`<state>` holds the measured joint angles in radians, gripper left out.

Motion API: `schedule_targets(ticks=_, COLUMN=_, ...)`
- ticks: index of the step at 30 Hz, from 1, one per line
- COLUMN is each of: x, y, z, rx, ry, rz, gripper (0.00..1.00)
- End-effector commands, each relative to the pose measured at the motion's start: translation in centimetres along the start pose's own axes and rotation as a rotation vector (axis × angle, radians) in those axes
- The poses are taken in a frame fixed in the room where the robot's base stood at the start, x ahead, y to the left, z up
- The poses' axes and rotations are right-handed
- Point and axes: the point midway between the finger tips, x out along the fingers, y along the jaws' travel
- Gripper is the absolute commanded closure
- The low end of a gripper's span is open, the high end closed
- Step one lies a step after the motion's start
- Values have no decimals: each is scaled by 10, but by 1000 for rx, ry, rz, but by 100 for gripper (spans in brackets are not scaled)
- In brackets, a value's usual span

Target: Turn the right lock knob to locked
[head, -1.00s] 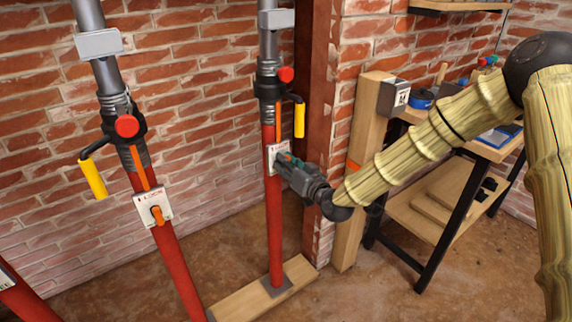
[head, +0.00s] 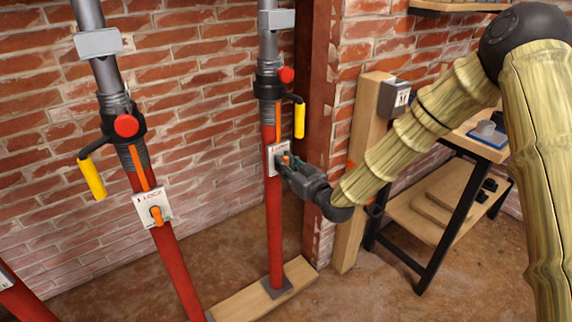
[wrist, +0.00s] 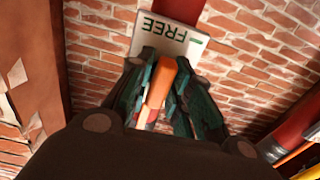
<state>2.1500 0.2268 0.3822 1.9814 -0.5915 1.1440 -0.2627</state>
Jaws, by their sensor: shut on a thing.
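The right lock knob is orange and sits on a white plate (head: 273,158) on the right red prop (head: 273,225). My gripper (head: 285,161) reaches it from the right, with its fingers at the plate. In the wrist view the orange knob (wrist: 163,80) lies between the two teal fingers (wrist: 155,95), which are closed on its sides. The plate (wrist: 172,42) behind it shows the word FREE. The fingers cover the rest of the plate, so I cannot read the knob's exact setting.
A left red prop (head: 172,262) has its own white plate (head: 152,209) with an orange knob (head: 157,216). A yellow-handled crank (head: 299,120) hangs just above my gripper. A wooden post (head: 361,170) and a workbench (head: 440,215) stand right. A brick wall is behind.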

Motion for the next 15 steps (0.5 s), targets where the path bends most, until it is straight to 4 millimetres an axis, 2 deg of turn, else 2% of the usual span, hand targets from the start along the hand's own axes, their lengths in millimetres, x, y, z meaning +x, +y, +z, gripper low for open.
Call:
schedule_targets(ticks=4, x=0, y=2, z=0, rx=0, ry=0, rz=4, gripper=100)
schedule_targets(ticks=5, x=0, y=2, z=0, rx=0, ry=0, rz=4, gripper=74)
schedule_targets(ticks=7, x=0, y=2, z=0, rx=1, ry=0, rz=4, gripper=62)
schedule_targets(ticks=15, x=0, y=0, z=0, rx=1, ry=0, rz=0, gripper=62)
